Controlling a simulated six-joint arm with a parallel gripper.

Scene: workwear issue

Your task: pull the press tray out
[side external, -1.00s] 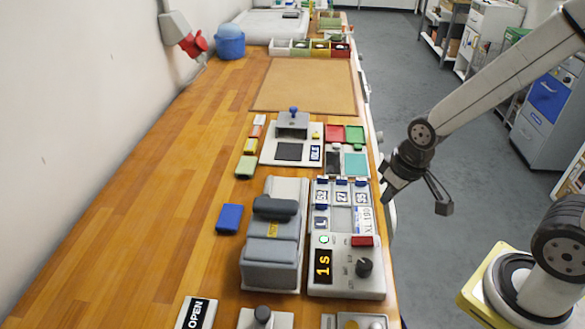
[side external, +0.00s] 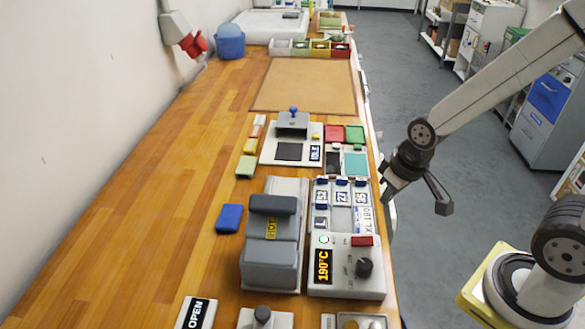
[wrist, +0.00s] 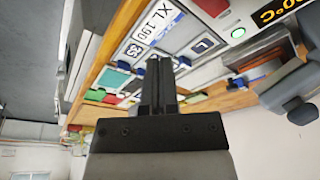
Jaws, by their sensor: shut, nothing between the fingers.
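The grey press (side external: 270,255) stands near the front of the wooden bench, with a yellow HOT label and a dark handle bar (side external: 272,204) on top. The press also shows at the right edge of the wrist view (wrist: 288,88). My gripper (side external: 387,190) is over the bench's right edge, to the right of the press and behind it, apart from it. In the wrist view its fingers (wrist: 158,85) are together and empty.
A control box (side external: 345,270) with a 190°C display and knob is right of the press. Behind it is a rack of character tiles (side external: 342,205). A blue block (side external: 229,218) lies left of the press. An OPEN sign (side external: 196,314) is in front. The bench's left side is clear.

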